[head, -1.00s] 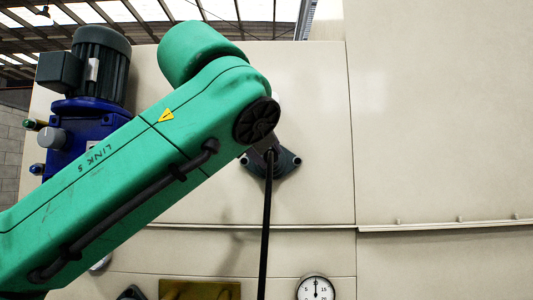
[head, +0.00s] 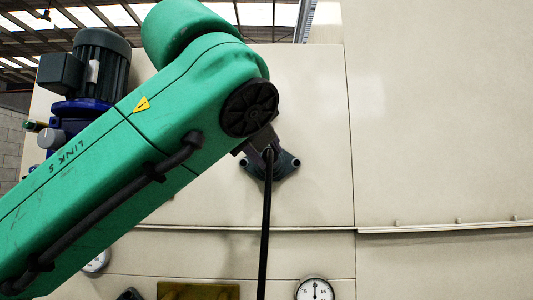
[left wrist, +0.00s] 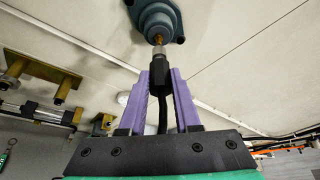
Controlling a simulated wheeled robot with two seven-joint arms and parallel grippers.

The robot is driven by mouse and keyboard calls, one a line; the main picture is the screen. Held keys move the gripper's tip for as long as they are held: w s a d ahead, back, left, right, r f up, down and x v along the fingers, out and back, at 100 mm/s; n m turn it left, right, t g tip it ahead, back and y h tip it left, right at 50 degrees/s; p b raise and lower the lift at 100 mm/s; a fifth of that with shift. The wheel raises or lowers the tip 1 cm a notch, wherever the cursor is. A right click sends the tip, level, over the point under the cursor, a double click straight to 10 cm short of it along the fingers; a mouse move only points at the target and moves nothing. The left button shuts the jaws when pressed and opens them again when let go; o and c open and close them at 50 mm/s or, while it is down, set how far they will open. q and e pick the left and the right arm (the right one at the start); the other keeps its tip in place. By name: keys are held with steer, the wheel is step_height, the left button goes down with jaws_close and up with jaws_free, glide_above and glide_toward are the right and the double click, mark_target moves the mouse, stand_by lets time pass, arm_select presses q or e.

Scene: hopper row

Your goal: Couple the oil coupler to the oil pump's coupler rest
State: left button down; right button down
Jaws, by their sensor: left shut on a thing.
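My left gripper (head: 266,148), on the green arm, is at a blue-grey flanged fitting (head: 285,164) on the cream panel. A black hose (head: 265,230) hangs from the coupler. No label shows whether this fitting is the coupler rest. My right gripper is not in view.
A blue unit with a dark motor (head: 101,65) stands at the left, partly behind my arm. A ledge (head: 445,227) crosses the panel. A gauge (head: 315,289) and a brass plate (head: 198,291) sit below. The panel at right is clear.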

arm_select(q)
steer(key=shift+s, duration=0.1)
steer(key=shift+s, duration=0.7)
steer(key=shift+w, duration=0.1)
stand_by(0.6)
steer(key=c, duration=1.3)
jaws_free()
jaws_close()
